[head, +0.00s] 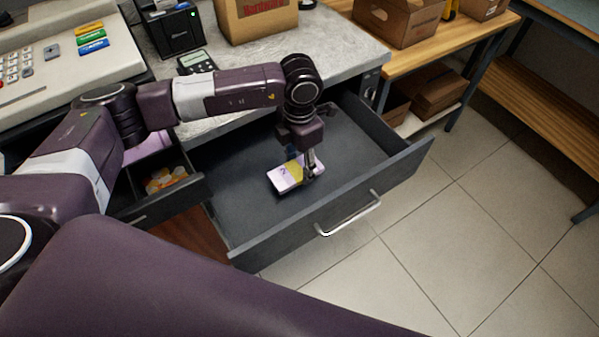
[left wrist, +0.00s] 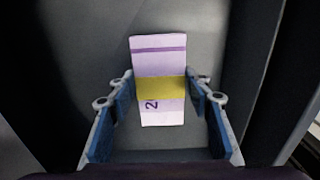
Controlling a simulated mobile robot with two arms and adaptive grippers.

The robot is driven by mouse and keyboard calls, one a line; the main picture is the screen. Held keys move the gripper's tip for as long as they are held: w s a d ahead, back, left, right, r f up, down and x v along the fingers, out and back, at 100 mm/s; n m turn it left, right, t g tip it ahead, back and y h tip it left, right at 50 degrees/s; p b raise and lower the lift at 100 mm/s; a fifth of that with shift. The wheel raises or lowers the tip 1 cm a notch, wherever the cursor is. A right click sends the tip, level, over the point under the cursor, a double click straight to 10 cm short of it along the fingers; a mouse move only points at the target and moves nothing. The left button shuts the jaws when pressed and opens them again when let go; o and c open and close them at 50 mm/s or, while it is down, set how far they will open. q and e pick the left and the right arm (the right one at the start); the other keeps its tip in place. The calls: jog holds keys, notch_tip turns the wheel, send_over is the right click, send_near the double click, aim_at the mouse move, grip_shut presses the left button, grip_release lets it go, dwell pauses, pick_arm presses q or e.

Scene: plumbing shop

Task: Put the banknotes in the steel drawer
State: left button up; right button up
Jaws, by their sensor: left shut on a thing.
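The banknotes (head: 283,178) are a pale purple bundle with a yellow band, inside the open dark grey steel drawer (head: 235,165). My left gripper (head: 311,172) reaches down into the drawer and is shut on the bundle. In the left wrist view the banknotes (left wrist: 160,58) lie between the blue finger pads of my left gripper (left wrist: 161,88), over the drawer's grey floor (left wrist: 205,45). I cannot tell whether the bundle touches the floor. The rest of the drawer that I see is empty. My right gripper is not in view.
A smaller open drawer (head: 195,186) with orange and white items is to the left. The counter (head: 345,50) above holds a cash register (head: 50,55), a card terminal (head: 196,62) and a cardboard box (head: 255,18). The tiled floor (head: 440,240) at right is clear.

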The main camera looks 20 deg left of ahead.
aim_at(300, 176)
pick_arm(q)
notch_tip(300, 176, down, 4)
jog(key=shift+f+p, duration=0.25)
jog(key=shift+p, duration=0.05)
jog(key=shift+f, duration=0.35)
jog(key=shift+f, duration=0.2)
jog(key=o, duration=1.2)
jog(key=shift+c, duration=0.2)
jog(key=shift+r, duration=0.15)
